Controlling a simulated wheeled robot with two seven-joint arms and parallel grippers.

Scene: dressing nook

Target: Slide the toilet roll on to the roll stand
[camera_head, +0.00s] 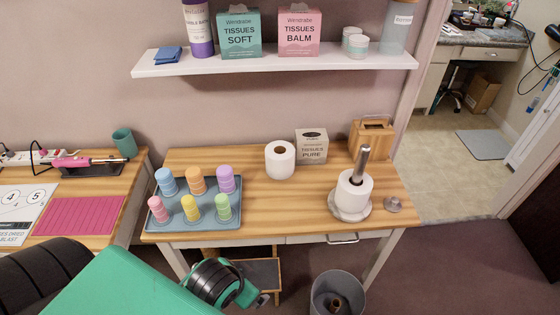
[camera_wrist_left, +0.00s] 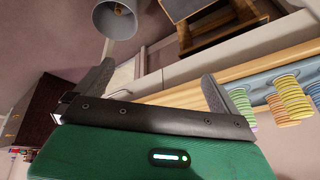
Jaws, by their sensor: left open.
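A white toilet roll (camera_head: 280,161) stands upright on the wooden table, left of the tissue box. The roll stand has a metal post (camera_head: 362,160) and a pale round base (camera_head: 337,211). Another white roll (camera_head: 353,191) sits around its post, low on the base. In the head view my left arm is at the table's front left, away from the rolls. My right gripper is not in view.
A blue-grey tray (camera_head: 240,183) with several pastel striped pieces fills the table's left part. A tissue box (camera_head: 311,147) and a wooden holder (camera_head: 371,138) stand behind. A grey bin (camera_head: 317,300) is on the floor. A shelf (camera_head: 270,66) hangs above. The table's front middle is clear.

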